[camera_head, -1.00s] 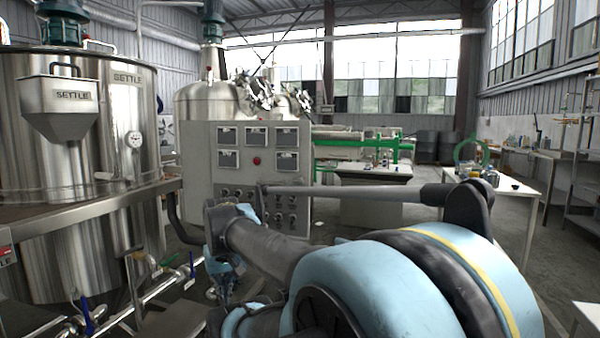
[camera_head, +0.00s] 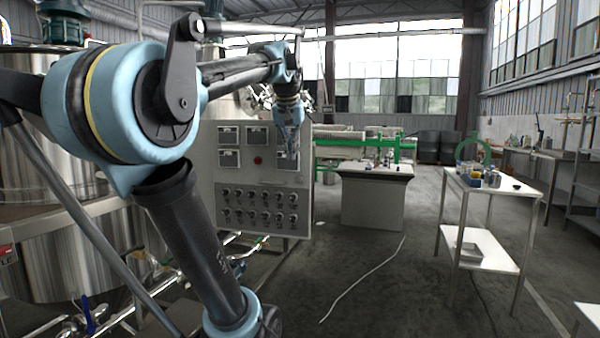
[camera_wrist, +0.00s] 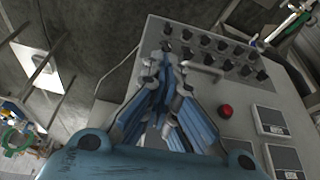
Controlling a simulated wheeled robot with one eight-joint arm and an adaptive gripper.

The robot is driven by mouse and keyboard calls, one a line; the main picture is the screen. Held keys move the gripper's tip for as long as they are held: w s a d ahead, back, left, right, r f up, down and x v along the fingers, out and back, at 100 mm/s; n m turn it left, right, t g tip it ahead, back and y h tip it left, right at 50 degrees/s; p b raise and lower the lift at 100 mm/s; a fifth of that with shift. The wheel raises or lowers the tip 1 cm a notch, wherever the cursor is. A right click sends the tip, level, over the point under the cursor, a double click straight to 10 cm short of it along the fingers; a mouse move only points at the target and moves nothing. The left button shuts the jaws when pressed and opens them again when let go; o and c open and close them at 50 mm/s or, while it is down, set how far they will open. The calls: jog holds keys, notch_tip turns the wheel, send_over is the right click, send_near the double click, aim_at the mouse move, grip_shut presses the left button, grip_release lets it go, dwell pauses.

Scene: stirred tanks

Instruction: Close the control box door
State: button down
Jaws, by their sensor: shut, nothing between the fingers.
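The control box door (camera_head: 262,172) is a light grey panel with meters on top, a red button and rows of dark knobs below. A pale handle (camera_wrist: 203,69) sits between knobs and red button. My gripper (camera_head: 292,155) is shut and empty, in front of the door's upper right; it also shows in the wrist view (camera_wrist: 163,62).
Steel tanks (camera_head: 55,240) and pipes with valves stand left of the box. A white table (camera_head: 495,184) with small items is at right. A grey bench (camera_head: 375,205) stands behind. Open floor with a white cable (camera_head: 365,278) lies right of the box.

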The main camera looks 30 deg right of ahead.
jog(key=d+r, duration=0.1)
jog(key=d, duration=0.1)
send_near(303, 180)
notch_tip(303, 180, down, 5)
jog(key=shift+w+d, duration=0.65)
jog(key=shift+w, duration=0.1)
jog(key=shift+w, duration=0.1)
